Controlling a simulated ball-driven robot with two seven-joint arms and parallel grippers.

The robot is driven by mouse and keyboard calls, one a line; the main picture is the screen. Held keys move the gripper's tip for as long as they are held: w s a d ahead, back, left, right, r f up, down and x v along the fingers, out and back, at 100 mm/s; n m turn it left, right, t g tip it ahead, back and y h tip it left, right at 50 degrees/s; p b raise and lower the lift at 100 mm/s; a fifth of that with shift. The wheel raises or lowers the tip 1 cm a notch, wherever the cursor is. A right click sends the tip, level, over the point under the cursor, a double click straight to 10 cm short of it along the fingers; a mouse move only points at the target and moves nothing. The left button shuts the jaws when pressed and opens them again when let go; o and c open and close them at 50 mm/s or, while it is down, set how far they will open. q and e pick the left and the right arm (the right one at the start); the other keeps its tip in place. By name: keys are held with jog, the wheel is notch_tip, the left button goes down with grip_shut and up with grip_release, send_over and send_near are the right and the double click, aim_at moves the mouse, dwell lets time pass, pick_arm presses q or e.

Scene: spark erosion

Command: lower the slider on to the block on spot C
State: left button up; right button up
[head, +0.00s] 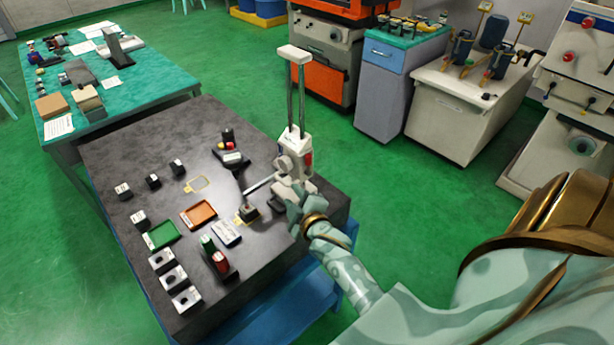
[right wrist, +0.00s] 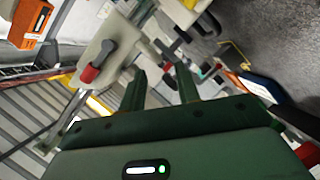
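The white height gauge (head: 300,105) stands upright on the dark surface plate, with two columns under a white top bar. Its slider (head: 288,162) sits low on the columns, with a round dial and a red part beside it. A light measuring arm (head: 262,184) reaches left from the slider. A small block (head: 249,212) stands on a yellow-marked spot near the arm's tip; I cannot tell whether they touch. My right gripper (head: 294,206) is by the gauge's foot. In the right wrist view its fingers (right wrist: 161,80) are apart, close to gauge parts. My left gripper is out of view.
The surface plate (head: 115,150) also carries an orange tray (head: 198,215), a green tray (head: 162,235), red and green items (head: 215,257) and several small blocks. An empty yellow-marked spot (head: 197,184) lies farther back. Cabinets stand behind, at the right.

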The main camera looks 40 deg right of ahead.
jog(key=v, duration=0.9)
jog(key=shift+s, duration=0.15)
jog(key=s+a+f+m+g+y+b, duration=0.15)
jog(key=s+f, duration=0.25)
jog(key=f, duration=0.6)
jog(key=s+a+f+m+g+y+b, duration=0.1)
jog(key=s+a+f+m+g, duration=0.3)
jog(key=f, duration=0.7)
jog(key=s+a+f+n+g+y+b, duration=0.15)
jog(key=s+f, duration=0.35)
jog(key=f, duration=0.5)
jog(key=s+d+f+m+g+b, duration=0.1)
jog(key=s+f+g+b, duration=0.6)
jog(key=s+f, duration=1.3)
jog(key=s+b, duration=0.2)
jog(key=s, duration=0.2)
jog(key=shift+d+f+h, duration=0.3)
jog(key=shift+d+f, duration=0.05)
jog(key=shift+d, duration=0.05)
